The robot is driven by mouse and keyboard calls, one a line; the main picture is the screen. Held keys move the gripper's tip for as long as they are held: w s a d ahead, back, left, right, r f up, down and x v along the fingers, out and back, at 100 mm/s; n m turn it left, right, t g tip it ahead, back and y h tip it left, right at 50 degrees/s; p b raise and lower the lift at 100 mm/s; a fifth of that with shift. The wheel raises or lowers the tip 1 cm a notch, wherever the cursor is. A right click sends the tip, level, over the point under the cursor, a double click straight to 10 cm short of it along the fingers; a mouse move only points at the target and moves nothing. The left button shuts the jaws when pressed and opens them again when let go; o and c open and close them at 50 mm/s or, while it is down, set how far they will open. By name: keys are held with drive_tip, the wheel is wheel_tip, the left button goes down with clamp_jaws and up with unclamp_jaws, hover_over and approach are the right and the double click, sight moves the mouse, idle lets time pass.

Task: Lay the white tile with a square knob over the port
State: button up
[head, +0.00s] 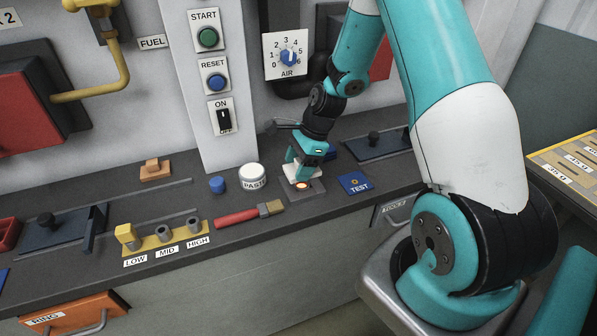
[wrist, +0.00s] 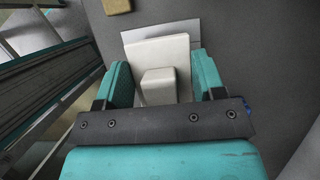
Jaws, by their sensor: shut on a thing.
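The white tile (wrist: 145,48) with its square knob (wrist: 158,84) is between the two teal fingers of my gripper (wrist: 162,78) in the wrist view. My gripper is shut on it. In the head view my gripper (head: 303,168) points down, with the white tile (head: 291,173) at its fingers. The port (head: 303,186), a small glowing round spot on a grey plate (head: 314,192), shows just in front of and below the tile. The tile appears above the plate and behind the glowing spot; the exact gap is unclear. The grey plate (wrist: 192,29) partly shows beyond the tile in the wrist view.
A white PASTE jar (head: 252,177), a blue cap (head: 217,185) and a red-handled brush (head: 250,214) lie to the left. A blue TEST tile (head: 355,184) lies close on the right. A dark plate with a knob (head: 378,144) is farther right.

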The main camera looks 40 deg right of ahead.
drive_tip(key=shift+f, duration=1.45)
drive_tip(key=shift+f, duration=0.5)
drive_tip(key=o, duration=1)
drive_tip(key=shift+o, duration=0.2)
